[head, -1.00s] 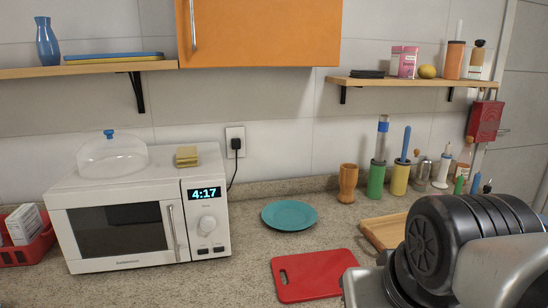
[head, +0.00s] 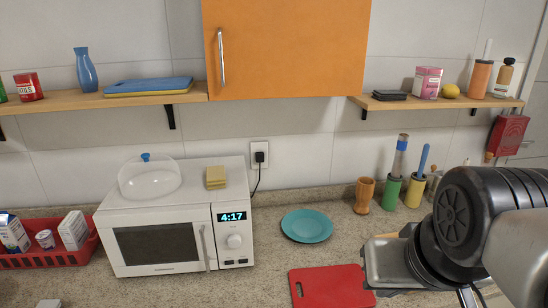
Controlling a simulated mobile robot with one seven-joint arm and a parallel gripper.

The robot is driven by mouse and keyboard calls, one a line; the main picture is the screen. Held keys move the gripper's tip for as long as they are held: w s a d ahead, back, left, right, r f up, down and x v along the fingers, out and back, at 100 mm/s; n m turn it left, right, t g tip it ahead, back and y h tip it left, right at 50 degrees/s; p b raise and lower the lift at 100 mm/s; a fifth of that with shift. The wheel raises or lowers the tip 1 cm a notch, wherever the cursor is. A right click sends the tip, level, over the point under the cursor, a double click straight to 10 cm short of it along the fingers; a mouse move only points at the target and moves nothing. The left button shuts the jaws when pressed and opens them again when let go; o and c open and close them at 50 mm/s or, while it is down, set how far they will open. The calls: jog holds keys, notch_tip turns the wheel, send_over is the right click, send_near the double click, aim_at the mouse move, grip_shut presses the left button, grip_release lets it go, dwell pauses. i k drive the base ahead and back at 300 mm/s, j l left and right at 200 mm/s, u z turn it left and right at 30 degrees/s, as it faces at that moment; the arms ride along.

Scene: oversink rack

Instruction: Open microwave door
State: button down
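The white microwave (head: 218,195) stands on the counter left of centre in the head view. Its door (head: 156,244) is closed, with a dark window. The vertical door handle (head: 207,247) is at the door's right edge, beside the control panel (head: 233,236) with a clock reading 4:17. A clear dome with a blue knob (head: 150,177) and a yellow sponge-like block (head: 216,177) sit on top of the microwave. My arm shows at the lower right, well to the right of the microwave. My gripper's fingers are not in view.
A red cutting board (head: 332,288) and a teal plate (head: 306,226) lie right of the microwave. A red basket (head: 50,258) with cartons stands to its left. An orange cabinet (head: 285,48) and two shelves hang above. Counter in front of the microwave looks mostly clear.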

aim_at(172, 239)
jog(key=k+u, duration=0.15)
jog(key=u, duration=1.3)
jog(key=i+j+z, duration=0.15)
jog(key=j, duration=0.15)
jog(key=i+j+z, duration=0.15)
jog(key=j, duration=0.2)
jog(key=i+j+z, duration=0.15)
jog(key=j, duration=0.2)
